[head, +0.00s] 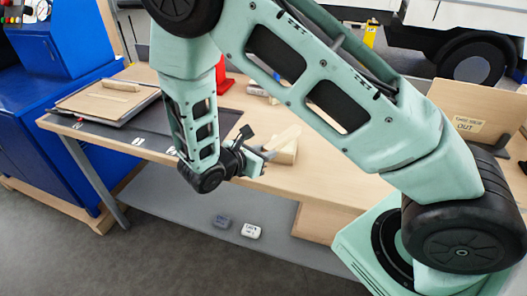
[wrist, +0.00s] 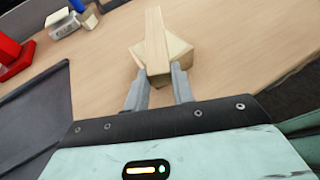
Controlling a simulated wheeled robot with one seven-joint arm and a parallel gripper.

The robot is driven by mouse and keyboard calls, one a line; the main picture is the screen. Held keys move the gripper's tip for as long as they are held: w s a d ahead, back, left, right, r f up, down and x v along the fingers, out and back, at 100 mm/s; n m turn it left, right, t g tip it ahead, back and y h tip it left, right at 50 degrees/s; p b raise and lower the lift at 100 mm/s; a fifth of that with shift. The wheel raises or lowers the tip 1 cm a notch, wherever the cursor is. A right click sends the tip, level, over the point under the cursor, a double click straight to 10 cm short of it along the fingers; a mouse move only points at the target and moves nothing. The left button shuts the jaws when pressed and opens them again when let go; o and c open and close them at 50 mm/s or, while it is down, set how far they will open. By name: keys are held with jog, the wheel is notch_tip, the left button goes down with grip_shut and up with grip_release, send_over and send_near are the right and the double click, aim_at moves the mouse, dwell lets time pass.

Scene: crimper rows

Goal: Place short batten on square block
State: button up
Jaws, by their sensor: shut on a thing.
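My gripper (wrist: 160,86) is shut on the near end of the short batten (wrist: 156,38), a pale wooden strip pointing away from the fingers. The square block (wrist: 178,49), a pale wooden piece, lies on the table under the batten in the wrist view, with its corners showing on both sides. In the head view the batten (head: 284,137) slants up to the right from my gripper (head: 262,154), over the block (head: 288,154). I cannot tell whether the batten touches the block. Part of the block's top is hidden by the batten.
The wooden table (head: 330,178) is clear around the block. A dark mat (wrist: 30,115) lies to the left, with a red object (wrist: 14,54) and small items (wrist: 65,22) beyond it. A tray with a wooden piece (head: 120,86) stands at the far left.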

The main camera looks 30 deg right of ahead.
jog(key=o, duration=1)
jog(key=shift+r, duration=0.1)
jog(key=b+v, duration=0.2)
jog(key=v, duration=1)
jog(key=s+a+r+m+g+y, duration=0.1)
jog(key=s+a+r+m+y, duration=0.1)
jog(key=s+m+y, duration=0.2)
jog(key=s+a+r+m+g+y, duration=0.1)
jog(key=s+a+r+m+y, duration=0.1)
jog(key=s+m+y, duration=0.3)
jog(key=s+a+r+m+g+y, duration=0.1)
jog(key=s+r+m+y, duration=0.2)
jog(key=s, duration=0.7)
jog(key=shift+s+a+r+m+g+y, duration=0.1)
jog(key=shift+a+m+g+y, duration=0.1)
jog(key=shift+m+y, duration=0.2)
jog(key=shift+s+a+r+m+g+y, duration=0.1)
jog(key=shift+s+a+m+y, duration=0.15)
jog(key=shift+y, duration=0.25)
jog(key=shift+w, duration=0.1)
